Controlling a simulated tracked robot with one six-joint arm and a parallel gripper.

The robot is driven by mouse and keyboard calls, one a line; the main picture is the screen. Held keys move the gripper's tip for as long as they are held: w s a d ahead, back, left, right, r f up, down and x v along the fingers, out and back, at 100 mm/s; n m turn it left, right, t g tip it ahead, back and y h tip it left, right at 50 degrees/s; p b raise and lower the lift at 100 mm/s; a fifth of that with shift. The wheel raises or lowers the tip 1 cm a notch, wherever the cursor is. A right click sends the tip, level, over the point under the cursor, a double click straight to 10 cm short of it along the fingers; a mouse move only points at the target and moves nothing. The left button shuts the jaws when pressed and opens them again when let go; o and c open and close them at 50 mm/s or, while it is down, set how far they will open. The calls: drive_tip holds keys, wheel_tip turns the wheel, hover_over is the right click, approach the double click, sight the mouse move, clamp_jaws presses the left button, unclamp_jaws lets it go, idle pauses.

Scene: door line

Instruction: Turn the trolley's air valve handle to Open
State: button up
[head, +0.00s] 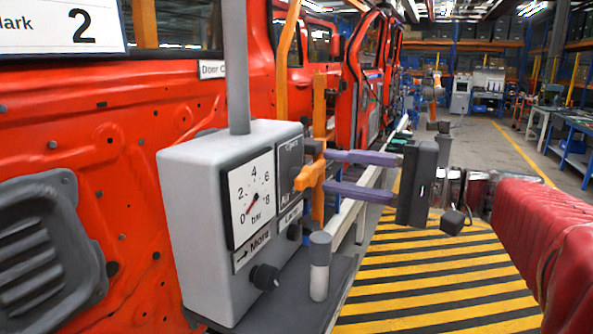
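The air valve has an orange handle (311,174) on the right side of the grey box's front. A dark plate (289,160) behind it carries a label that seems to read Open, partly hidden. My gripper (325,170) comes in from the right with two purple fingers spread apart. Their tips are right at the orange handle, one finger higher and one lower. I cannot tell whether either finger touches it. The handle's exact angle is hard to read because the fingertips overlap it.
The grey box (195,180) bears a bar gauge (250,198), a More label (252,247) and a black knob (264,277). A grey-topped peg (319,265) stands on the dark shelf (310,312) below my gripper. Orange car bodies (110,130) line the left. Striped floor (440,280) lies right.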

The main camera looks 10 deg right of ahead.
drive_tip(key=shift+w+a, duration=0.4)
drive_tip(key=shift+a, duration=0.15)
drive_tip(key=shift+c, duration=0.6)
clamp_jaws()
